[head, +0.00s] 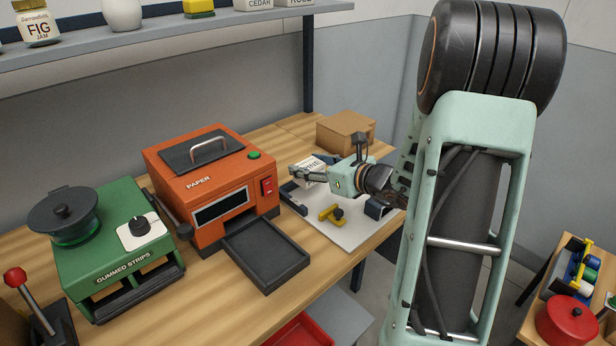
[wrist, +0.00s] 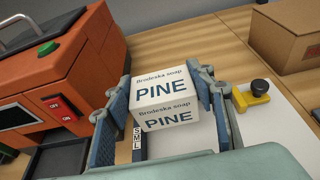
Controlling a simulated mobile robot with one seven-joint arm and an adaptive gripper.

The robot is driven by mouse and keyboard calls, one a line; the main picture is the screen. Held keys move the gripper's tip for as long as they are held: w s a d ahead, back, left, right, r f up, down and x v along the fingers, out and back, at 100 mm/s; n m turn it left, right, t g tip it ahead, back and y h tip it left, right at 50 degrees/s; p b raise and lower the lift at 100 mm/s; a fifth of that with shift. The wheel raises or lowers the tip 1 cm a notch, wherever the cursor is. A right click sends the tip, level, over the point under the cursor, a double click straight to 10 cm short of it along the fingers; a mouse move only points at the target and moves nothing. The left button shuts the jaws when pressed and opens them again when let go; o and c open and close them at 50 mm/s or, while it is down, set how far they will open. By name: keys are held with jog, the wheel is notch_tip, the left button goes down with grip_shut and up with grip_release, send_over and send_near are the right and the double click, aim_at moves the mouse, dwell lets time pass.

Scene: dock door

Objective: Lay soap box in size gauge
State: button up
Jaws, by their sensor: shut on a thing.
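The soap box (wrist: 164,90) is a small white carton marked "Brodeska soap PINE". In the head view the soap box (head: 311,170) shows at the end of my arm, partly covered by my gripper (head: 312,175). My gripper (wrist: 166,105) is shut on it, with a blue-grey finger on each side. The size gauge (head: 345,232) is a pale plate with dark raised sides and a yellow slider with a black knob. Its S, M, L scale (wrist: 137,140) shows just left of the box in the wrist view. The box is above the gauge; whether it touches is unclear.
An orange paper machine (head: 210,185) with a dark tray (head: 266,254) stands left of the gauge. A green gummed-strips machine (head: 118,245) is farther left. A brown cardboard box (head: 346,131) sits behind the gauge. A shelf (head: 160,32) runs above the bench.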

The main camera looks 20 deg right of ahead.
jog(key=shift+w+d+f, duration=0.15)
jog(key=shift+w+f, duration=0.25)
jog(key=shift+f, duration=0.15)
jog(key=shift+w+f, duration=0.1)
jog(key=shift+f, duration=1.45)
jog(key=shift+f+b, duration=0.4)
jog(key=shift+b, duration=0.2)
jog(key=shift+f, duration=0.2)
jog(key=o, duration=1.4)
jog(key=shift+o, duration=0.2)
